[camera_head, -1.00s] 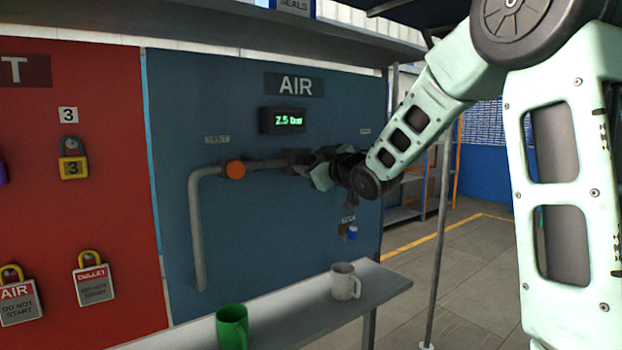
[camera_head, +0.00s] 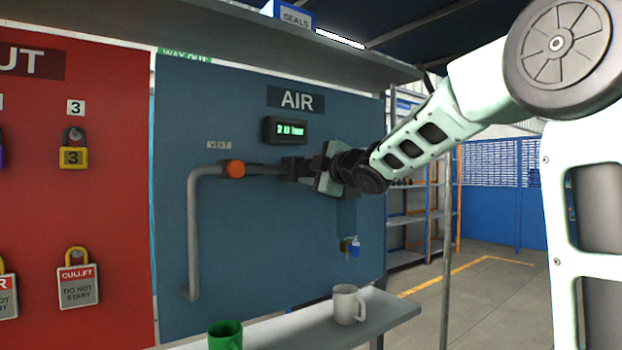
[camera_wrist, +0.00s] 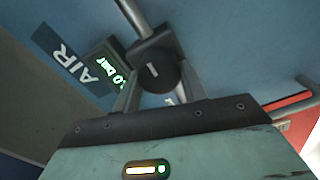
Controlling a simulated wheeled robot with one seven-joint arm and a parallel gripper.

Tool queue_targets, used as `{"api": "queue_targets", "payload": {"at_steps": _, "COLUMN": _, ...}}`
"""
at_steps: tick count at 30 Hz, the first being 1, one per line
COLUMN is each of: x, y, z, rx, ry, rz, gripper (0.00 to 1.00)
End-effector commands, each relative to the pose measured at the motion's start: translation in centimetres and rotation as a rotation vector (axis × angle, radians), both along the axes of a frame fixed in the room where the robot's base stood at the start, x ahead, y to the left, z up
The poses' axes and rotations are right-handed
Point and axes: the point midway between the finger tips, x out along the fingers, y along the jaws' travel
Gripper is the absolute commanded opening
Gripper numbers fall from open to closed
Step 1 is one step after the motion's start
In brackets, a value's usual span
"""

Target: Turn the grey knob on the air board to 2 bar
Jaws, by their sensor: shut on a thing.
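The blue air board (camera_head: 260,225) carries a pipe and a small display (camera_head: 285,130). Its digits are blurred in the head view. In the wrist view the display (camera_wrist: 122,78) ends in ".0 bar", with its first digit unclear. The dark grey round knob (camera_wrist: 153,72) with a white mark sits on the pipe's dark body. My gripper (camera_wrist: 158,88) has a finger on either side of the knob and is shut on it. In the head view my gripper (camera_head: 318,172) is at the board's right part and hides the knob.
An orange round part (camera_head: 235,170) sits on the pipe left of my gripper. A white mug (camera_head: 347,304) and a green mug (camera_head: 225,335) stand on the shelf below. Padlocks hang on the red board (camera_head: 110,210) at left.

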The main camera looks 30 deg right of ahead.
Motion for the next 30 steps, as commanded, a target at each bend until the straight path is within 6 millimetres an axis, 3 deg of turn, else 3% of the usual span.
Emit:
{"api": "queue_targets", "payload": {"at_steps": 17, "x": 0.01, "y": 0.07, "z": -0.09, "rx": -0.035, "ry": 0.001, "rz": 0.001, "gripper": 0.19}}
{"api": "queue_targets", "payload": {"at_steps": 18, "x": 0.01, "y": 0.06, "z": -0.1, "rx": -0.035, "ry": 0.001, "rz": 0.001, "gripper": 0.45}}
{"api": "queue_targets", "payload": {"at_steps": 20, "x": 0.01, "y": 0.06, "z": -0.09, "rx": -0.035, "ry": 0.001, "rz": 0.001, "gripper": 0.62}}
{"api": "queue_targets", "payload": {"at_steps": 30, "x": -0.21, "y": 0.03, "z": -0.01, "rx": -0.035, "ry": -0.001, "rz": 0.0, "gripper": 0.64}}
